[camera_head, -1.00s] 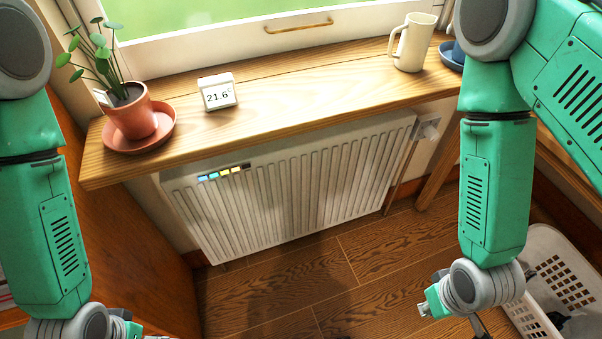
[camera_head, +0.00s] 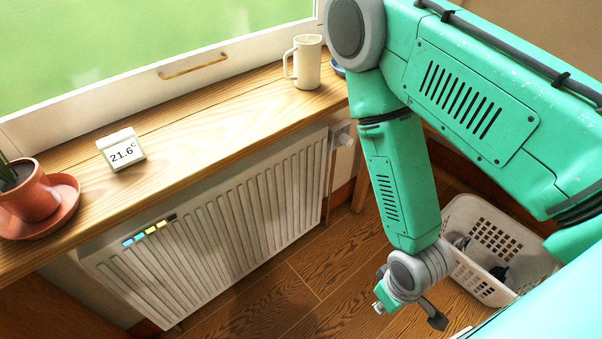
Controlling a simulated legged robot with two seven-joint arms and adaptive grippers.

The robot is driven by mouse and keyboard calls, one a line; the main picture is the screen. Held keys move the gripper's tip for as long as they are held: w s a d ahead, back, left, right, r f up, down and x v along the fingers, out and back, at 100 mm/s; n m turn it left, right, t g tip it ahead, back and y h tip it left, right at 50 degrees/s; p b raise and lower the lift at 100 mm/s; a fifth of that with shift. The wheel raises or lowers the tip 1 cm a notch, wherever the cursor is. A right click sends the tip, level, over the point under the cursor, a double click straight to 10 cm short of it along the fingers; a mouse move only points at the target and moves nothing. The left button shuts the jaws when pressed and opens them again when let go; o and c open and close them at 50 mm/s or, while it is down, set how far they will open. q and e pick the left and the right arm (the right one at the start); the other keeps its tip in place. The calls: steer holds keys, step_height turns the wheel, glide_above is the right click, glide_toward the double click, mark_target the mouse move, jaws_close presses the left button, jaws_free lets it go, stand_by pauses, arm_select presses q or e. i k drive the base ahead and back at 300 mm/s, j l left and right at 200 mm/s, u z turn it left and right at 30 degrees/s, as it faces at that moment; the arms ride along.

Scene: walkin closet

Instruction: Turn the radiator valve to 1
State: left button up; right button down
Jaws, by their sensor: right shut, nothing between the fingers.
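The white ribbed radiator (camera_head: 215,230) hangs under the wooden sill. Its valve (camera_head: 343,136) is a small pale knob at the upper right end, with a pipe running down to the floor. The valve is too small for its number or setting to be read. My right gripper (camera_head: 437,319) is shut and empty, low over the floor, to the right of and below the valve and well apart from it. Much of the gripper is hidden by my wrist. My left gripper is out of view.
The wooden sill (camera_head: 195,150) juts out above the radiator. On it are a potted plant (camera_head: 28,196), a thermometer display (camera_head: 121,149) reading 21.6 and a cream jug (camera_head: 306,62). A white laundry basket (camera_head: 490,240) stands right. Floor before the radiator is clear.

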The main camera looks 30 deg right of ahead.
mark_target(345, 140)
steer(key=l+z, duration=0.1)
steer(key=z, duration=1.3)
steer(key=i+l+z, duration=0.4)
steer(key=i+l, duration=0.2)
